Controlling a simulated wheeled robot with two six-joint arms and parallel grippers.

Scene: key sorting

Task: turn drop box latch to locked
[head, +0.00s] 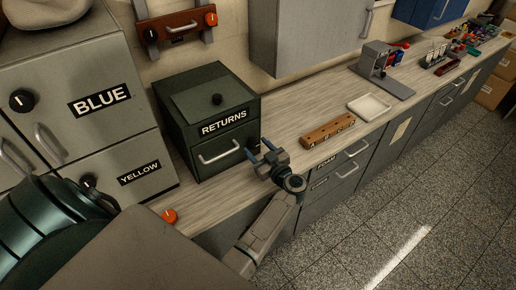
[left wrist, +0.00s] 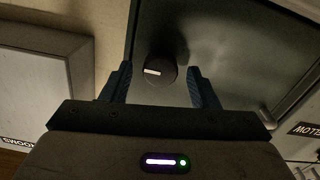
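The drop box (head: 183,135) is dark green, marked RETURNS, and stands on the counter. Its latch looks to be the round black knob at the right of its front (head: 253,144), which shows with a white mark in the left wrist view (left wrist: 160,71). The mark lies nearly level in that view and points left. My left gripper (head: 261,153) is in front of the knob, and its fingers (left wrist: 160,80) are open, one on each side, with gaps between. Whether the fingertips reach around the knob I cannot tell. My right gripper is not in view.
The box has a front handle (head: 218,152) left of the latch. Grey cabinets marked BLUE and YELLOW (head: 140,110) stand at left. A wooden key block (head: 327,130) and white tray (head: 369,106) lie to the right. The counter between box and block is mostly clear.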

